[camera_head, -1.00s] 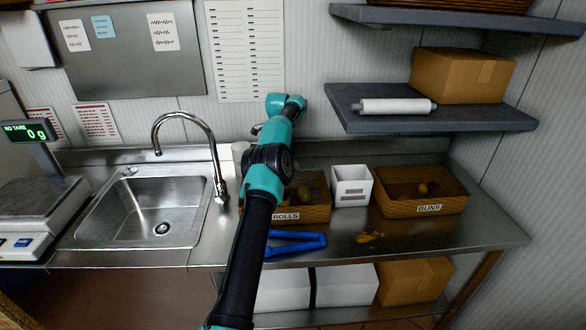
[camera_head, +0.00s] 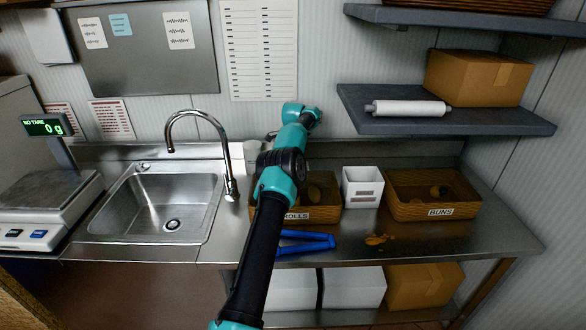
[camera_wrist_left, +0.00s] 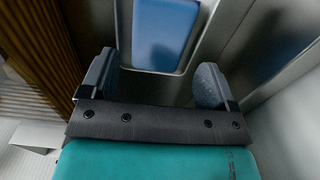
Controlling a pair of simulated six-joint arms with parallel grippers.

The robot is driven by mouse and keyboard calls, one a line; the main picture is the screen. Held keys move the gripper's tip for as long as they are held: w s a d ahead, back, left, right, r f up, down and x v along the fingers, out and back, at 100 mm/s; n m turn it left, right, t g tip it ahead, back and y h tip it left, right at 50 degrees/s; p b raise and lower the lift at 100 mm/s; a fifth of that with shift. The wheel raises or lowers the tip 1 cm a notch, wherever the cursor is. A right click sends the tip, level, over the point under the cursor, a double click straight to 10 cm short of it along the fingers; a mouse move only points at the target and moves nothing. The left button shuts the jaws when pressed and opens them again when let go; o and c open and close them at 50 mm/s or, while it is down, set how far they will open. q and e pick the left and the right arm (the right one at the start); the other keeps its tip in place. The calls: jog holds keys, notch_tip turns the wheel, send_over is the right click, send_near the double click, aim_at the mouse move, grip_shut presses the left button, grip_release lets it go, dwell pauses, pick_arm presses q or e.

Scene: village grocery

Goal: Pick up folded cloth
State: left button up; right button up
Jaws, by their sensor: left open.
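A flat blue rectangle with rounded corners and a lighter rim, which looks like the folded cloth (camera_wrist_left: 161,32), lies ahead of my left gripper (camera_wrist_left: 157,76) in the left wrist view. The gripper's two dark fingers stand wide apart and empty, with the cloth beyond them and between their lines. In the head view my left arm reaches over the counter to the back wall. Its fingers and the cloth are not clearly seen there, likely hidden behind the arm. My right gripper is not in view.
The ROLLS basket (camera_head: 324,213), a white bin (camera_head: 362,187) and the BUNS basket (camera_head: 437,210) stand on the steel counter. Blue tongs (camera_head: 306,243) lie in front, beside an orange-brown spill (camera_head: 377,240). A sink (camera_head: 155,207) and scale (camera_head: 45,193) are left; shelves overhang right.

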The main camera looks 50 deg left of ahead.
pick_arm(q)
jog(key=shift+f, duration=2.9)
jog(key=c, duration=0.7)
notch_tip(320, 180, up, 10)
